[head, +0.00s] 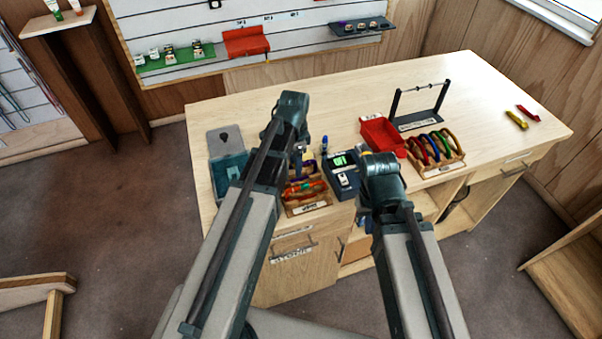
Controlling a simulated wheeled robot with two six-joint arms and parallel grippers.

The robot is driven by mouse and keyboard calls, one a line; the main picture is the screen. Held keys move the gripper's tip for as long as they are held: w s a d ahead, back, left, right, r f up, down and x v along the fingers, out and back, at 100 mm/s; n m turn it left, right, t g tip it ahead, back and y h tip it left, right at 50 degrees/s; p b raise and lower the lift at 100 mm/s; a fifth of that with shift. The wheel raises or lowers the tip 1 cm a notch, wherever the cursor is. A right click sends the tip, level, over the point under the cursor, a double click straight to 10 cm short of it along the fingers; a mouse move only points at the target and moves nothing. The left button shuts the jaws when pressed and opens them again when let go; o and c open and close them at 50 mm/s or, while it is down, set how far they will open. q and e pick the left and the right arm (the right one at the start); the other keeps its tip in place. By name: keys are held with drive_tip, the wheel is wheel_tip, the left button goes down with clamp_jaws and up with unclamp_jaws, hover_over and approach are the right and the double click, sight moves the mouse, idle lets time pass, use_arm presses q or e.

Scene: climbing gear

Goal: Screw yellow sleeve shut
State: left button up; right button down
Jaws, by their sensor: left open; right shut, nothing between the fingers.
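A wooden rack (446,166) on the bench holds several coloured, carabiner-like loops, among them a yellow-orange loop (453,141) at its right end. No sleeve can be made out on it at this size. My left gripper (299,149) points down over the bench, left of the rack and just behind a tray of orange gear; it is open, its fingers small and partly hidden by my wrist. My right gripper (365,203) is near the bench's front edge, left of the rack; it is shut and empty, mostly hidden behind my wrist.
A wooden tray (308,207), a dark device with a green display (339,160), a red bin (382,137) and a teal box (228,169) crowd the front. A black stand (422,120) with a bar is behind. A yellow piece (516,119) and a red piece (527,112) lie right. The back left is clear.

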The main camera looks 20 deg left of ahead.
use_arm(q)
drive_tip(key=shift+w+a, duration=0.1)
drive_tip(key=shift+w, duration=0.1)
drive_tip(key=shift+r, duration=0.15)
drive_tip(key=shift+r+p, duration=1.25)
drive_tip(key=shift+p, duration=0.15)
drive_tip(key=shift+s+d, duration=0.45)
drive_tip(key=shift+s, duration=0.25)
drive_tip(key=shift+f, duration=0.15)
wheel_tip(320, 180, down, 3)
drive_tip(key=b, duration=0.3)
drive_tip(key=shift+a, duration=0.1)
drive_tip(key=shift+r, duration=0.2)
